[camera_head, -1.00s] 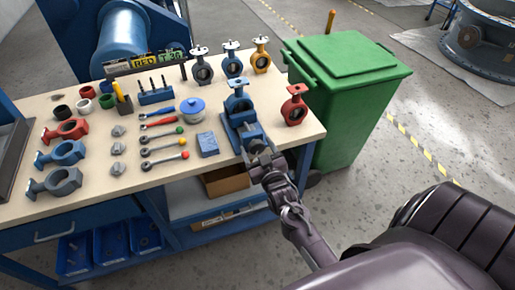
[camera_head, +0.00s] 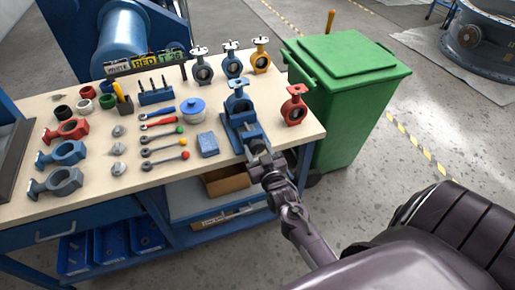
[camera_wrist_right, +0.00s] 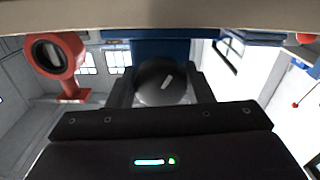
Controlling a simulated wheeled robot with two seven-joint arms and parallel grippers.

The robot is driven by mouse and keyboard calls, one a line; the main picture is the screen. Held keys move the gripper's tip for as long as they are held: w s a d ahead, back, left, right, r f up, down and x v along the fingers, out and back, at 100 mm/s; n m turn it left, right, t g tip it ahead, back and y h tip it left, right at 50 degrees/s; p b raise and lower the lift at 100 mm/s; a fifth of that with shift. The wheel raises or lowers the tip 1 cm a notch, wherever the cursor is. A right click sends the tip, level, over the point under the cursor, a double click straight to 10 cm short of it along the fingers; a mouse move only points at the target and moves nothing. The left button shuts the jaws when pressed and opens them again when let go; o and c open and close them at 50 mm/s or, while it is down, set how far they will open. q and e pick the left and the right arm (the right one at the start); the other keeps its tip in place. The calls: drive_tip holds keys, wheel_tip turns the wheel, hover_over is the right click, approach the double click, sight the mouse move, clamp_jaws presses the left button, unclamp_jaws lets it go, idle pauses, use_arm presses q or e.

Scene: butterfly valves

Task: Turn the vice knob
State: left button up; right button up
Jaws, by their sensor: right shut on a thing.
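The blue vice (camera_head: 240,130) stands at the front right edge of the workbench, with a blue butterfly valve (camera_head: 238,103) in it. My right gripper (camera_head: 258,148) is at the near end of the vice, just off the table's front edge. In the right wrist view, the dark round vice knob (camera_wrist_right: 164,82) with a pale mark sits between the two fingers of my right gripper (camera_wrist_right: 162,90), which is shut on it. In the head view the gripper mostly hides the knob. My left gripper is not in view.
A red valve (camera_head: 294,106) stands right of the vice and shows in the right wrist view (camera_wrist_right: 55,55). A blue box (camera_head: 208,145) and several wrenches lie to the left. A green bin (camera_head: 345,95) stands beside the workbench (camera_head: 95,180).

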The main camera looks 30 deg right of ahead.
drive_tip(key=o, duration=1)
drive_tip(key=b+v, duration=0.1)
drive_tip(key=v, duration=0.6)
drive_tip(key=shift+s+a, duration=0.15)
drive_tip(key=shift+s, duration=0.25)
drive_tip(key=s+a+f+n+g+y, duration=0.1)
drive_tip(key=s+a+f+g, duration=0.25)
drive_tip(key=f, duration=0.65)
drive_tip(key=s+a+f+n+g+y, duration=0.1)
drive_tip(key=s+a+f+g+y, duration=0.2)
drive_tip(key=f, duration=0.8)
drive_tip(key=s+a+f+g, duration=0.25)
drive_tip(key=s+f, duration=0.25)
drive_tip(key=f, duration=0.5)
drive_tip(key=s+f+g, duration=0.2)
drive_tip(key=s+f, duration=0.2)
drive_tip(key=s, duration=0.4)
drive_tip(key=s+f+n+g, duration=0.1)
drive_tip(key=s+f+g, duration=0.2)
drive_tip(key=s+f, duration=0.2)
drive_tip(key=s+d+f+n+g, duration=0.1)
drive_tip(key=s+f, duration=0.4)
drive_tip(key=s, duration=0.6)
drive_tip(key=shift+s+f+g, duration=0.1)
drive_tip(key=shift+f+g, duration=0.15)
drive_tip(key=shift+g, duration=0.55)
